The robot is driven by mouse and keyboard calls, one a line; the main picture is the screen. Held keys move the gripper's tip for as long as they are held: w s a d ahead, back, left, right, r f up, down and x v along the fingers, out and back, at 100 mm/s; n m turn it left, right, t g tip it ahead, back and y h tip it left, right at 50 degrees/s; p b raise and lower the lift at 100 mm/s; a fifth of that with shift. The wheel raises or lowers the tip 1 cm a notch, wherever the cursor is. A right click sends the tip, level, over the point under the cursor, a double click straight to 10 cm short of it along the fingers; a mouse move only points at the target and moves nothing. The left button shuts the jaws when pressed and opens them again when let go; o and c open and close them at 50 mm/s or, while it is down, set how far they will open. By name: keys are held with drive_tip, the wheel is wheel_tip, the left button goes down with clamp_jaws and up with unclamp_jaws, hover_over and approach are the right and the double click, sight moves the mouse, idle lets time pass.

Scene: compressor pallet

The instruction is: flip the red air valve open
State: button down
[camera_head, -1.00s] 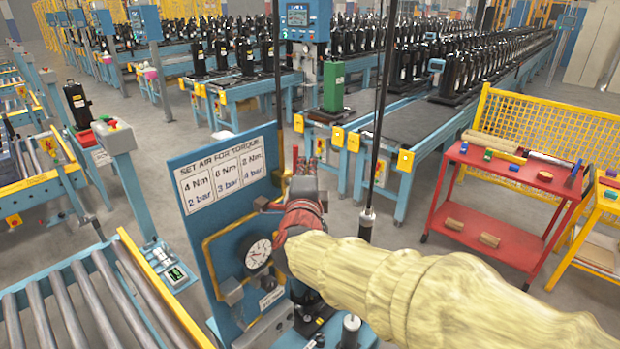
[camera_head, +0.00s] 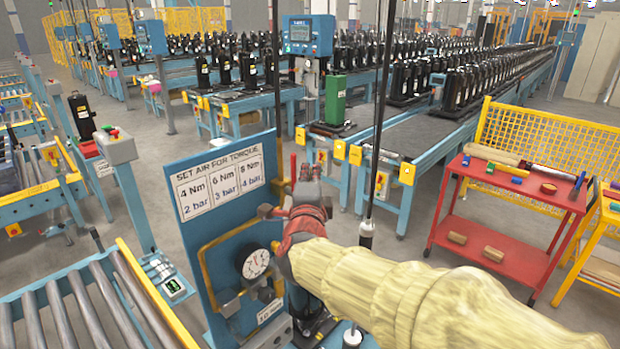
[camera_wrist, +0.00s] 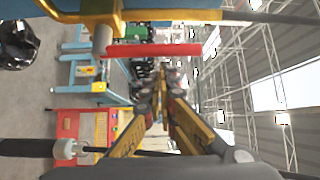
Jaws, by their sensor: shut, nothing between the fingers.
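The red air valve handle (camera_wrist: 155,50) is a flat red bar in the wrist view, running from a grey pipe fitting (camera_wrist: 103,39) across the middle. That view is turned on its side, so the bar points upward. In the head view the handle (camera_head: 293,166) shows as a thin upright red strip by the right edge of the blue torque panel (camera_head: 190,245). My gripper (camera_wrist: 164,80) is shut and empty, its fingertips close to the bar; I cannot tell whether they touch. In the head view my gripper (camera_head: 308,178) is beside the handle and partly hides the valve.
A pressure gauge (camera_head: 255,263) sits low on the panel, with yellow tubing (camera_head: 203,262) around it. Dark hanging rods (camera_head: 377,120) are close to my arm. A red cart (camera_head: 498,238) stands at right, and a roller conveyor (camera_head: 70,310) at lower left.

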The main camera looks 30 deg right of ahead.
drive_tip(key=s+d+p+v, duration=0.1)
drive_tip(key=v, duration=0.7)
drive_tip(key=shift+s+r, duration=0.15)
drive_tip(key=shift+s, duration=0.15)
drive_tip(key=shift+d, duration=0.15)
